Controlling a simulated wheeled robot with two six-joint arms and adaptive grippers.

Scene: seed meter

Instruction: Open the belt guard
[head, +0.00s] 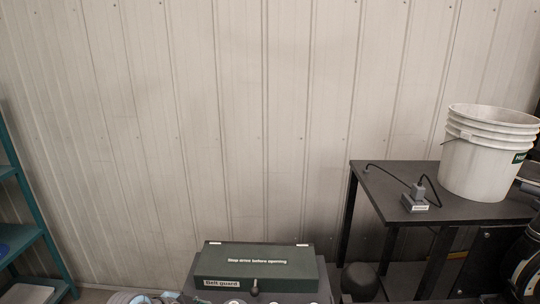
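The belt guard (222,268) is a dark green box at the bottom centre of the head view. Its lid lies flat and looks closed, with white lettering on top about stopping the drive before opening. A white "Belt guard" label sits on its front left. Two small pale fittings show at the lid's back edge. A dark round knob (255,287) stands at the middle of the front edge. The parts below the guard are cut off by the picture's lower edge. I see neither of my grippers in this view.
A dark table (385,187) stands at the right, holding a white bucket (480,158) and a small grey switch box (415,203) with a cable. A teal shelf (30,215) stands at the far left. A ribbed pale wall (230,120) is behind. Space above the guard is clear.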

